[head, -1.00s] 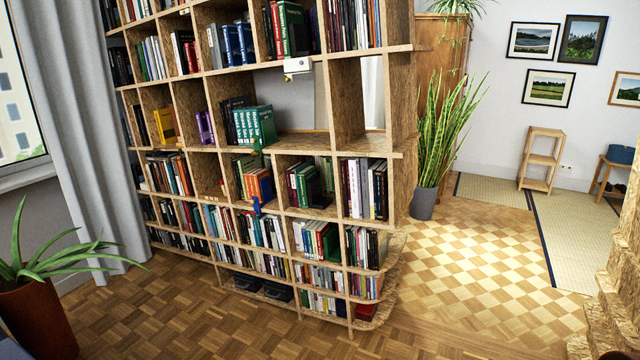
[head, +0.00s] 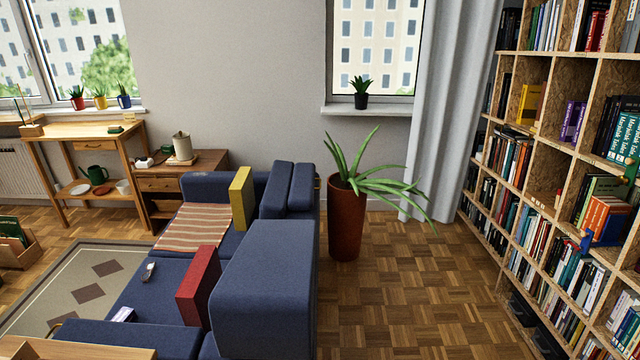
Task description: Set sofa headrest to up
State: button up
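A dark blue sofa (head: 150,285) stands at the lower left, seen from above and from one end, with its back on the right side. A bulky blue block (head: 268,262) forms the top of the near part of its back. At the far part two narrower blue pieces (head: 288,187) stand side by side, with a thin gap between them. I cannot tell for sure which of these is up or folded. My gripper is not in view.
A red cushion (head: 198,287), a yellow cushion (head: 241,198) and a striped blanket (head: 196,228) are on the sofa. A potted plant (head: 346,218) stands behind the sofa's back. Parquet floor (head: 410,290) is clear between sofa and bookshelf (head: 548,150).

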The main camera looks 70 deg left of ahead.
aim_at(301, 197)
jog(key=u, duration=1.55)
jog(key=i, duration=2.85)
jog(key=u, duration=2.4)
jog(key=i, duration=0.9)
jog(key=z, duration=0.35)
